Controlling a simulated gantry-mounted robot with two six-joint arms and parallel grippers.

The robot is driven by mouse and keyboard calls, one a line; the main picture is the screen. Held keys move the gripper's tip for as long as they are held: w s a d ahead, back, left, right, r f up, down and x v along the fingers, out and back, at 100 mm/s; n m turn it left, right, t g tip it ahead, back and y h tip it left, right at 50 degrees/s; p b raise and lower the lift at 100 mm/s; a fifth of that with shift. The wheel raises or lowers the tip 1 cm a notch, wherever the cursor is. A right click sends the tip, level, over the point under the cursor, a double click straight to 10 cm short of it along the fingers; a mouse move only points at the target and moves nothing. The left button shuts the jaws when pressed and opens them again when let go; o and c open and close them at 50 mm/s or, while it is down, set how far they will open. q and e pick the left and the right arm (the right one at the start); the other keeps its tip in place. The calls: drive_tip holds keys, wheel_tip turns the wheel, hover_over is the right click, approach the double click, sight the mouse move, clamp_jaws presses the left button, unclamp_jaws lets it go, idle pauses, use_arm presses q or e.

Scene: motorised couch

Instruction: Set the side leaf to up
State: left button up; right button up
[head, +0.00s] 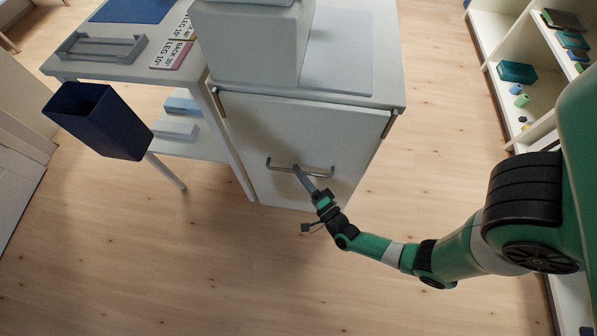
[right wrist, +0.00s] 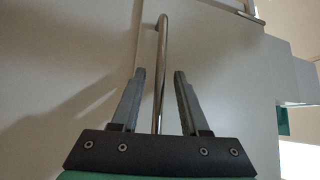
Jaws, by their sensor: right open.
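The side leaf (head: 290,135) is a pale panel hanging down against the end of the white unit, below its top edge. A metal bar handle (head: 318,174) is fixed low on its face. My right gripper (head: 299,170) is at the middle of the handle in the head view. In the right wrist view, the gripper (right wrist: 160,75) is open, with the handle bar (right wrist: 163,40) between its two grey fingers. Gaps show on both sides of the bar. The leaf face (right wrist: 75,60) fills much of that view. My left gripper is not in view.
A dark blue bin (head: 100,122) hangs at the left side of the white table. A grey tray (head: 100,47) and labelled cards (head: 172,53) lie on its top. Shelves with small items (head: 516,72) stand at the right. The wooden floor before the leaf is clear.

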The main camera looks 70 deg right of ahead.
drive_tip(key=shift+w+d, duration=0.35)
drive_tip(key=shift+w, duration=0.05)
clamp_jaws()
idle(1.2)
